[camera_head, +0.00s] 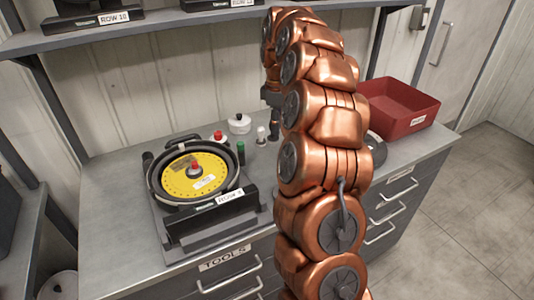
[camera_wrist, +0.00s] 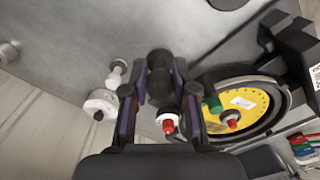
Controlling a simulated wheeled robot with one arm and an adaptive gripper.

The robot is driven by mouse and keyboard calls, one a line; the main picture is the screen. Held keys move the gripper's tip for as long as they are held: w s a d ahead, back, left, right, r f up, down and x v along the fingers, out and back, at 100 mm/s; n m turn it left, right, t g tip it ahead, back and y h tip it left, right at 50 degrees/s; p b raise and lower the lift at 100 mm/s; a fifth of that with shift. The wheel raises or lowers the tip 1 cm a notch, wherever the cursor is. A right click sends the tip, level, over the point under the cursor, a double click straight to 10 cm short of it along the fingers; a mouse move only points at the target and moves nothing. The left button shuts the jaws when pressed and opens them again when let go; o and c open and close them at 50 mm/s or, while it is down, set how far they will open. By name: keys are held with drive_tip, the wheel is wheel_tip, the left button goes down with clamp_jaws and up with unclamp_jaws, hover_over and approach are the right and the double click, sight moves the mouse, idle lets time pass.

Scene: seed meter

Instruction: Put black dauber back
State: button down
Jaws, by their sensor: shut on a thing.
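In the wrist view, the black dauber (camera_wrist: 160,72) is between the two fingers of my gripper (camera_wrist: 160,85), which is shut on it. I cannot tell whether its lower end touches the bench. In the head view my gripper (camera_head: 272,118) is near the back of the bench, partly hidden by my arm. The white dauber (camera_wrist: 116,74) stands to the left in the wrist view and also shows in the head view (camera_head: 261,135). The green dauber (camera_wrist: 212,102) is to the right; it also shows in the head view (camera_head: 240,152).
The seed meter with a yellow disc (camera_head: 190,182) stands left on the grey bench (camera_head: 110,195). A white pot (camera_head: 240,122) and a red-topped pot (camera_head: 217,139) stand behind it. A red bin (camera_head: 405,120) is at right. A shelf (camera_head: 170,20) runs above.

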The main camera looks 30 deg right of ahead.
sight(277, 142)
wheel_tip(277, 142, down, 9)
drive_tip(key=p, duration=0.3)
drive_tip(key=shift+s+f, duration=0.1)
drive_tip(key=shift+s, duration=0.05)
drive_tip(key=shift+f, duration=0.35)
drive_tip(key=shift+f, duration=0.1)
drive_tip(key=c, duration=0.9)
unclamp_jaws()
wheel_tip(277, 142, up, 12)
drive_tip(key=b, duration=0.3)
drive_tip(key=shift+f, duration=0.2)
drive_tip(key=shift+r, duration=0.35)
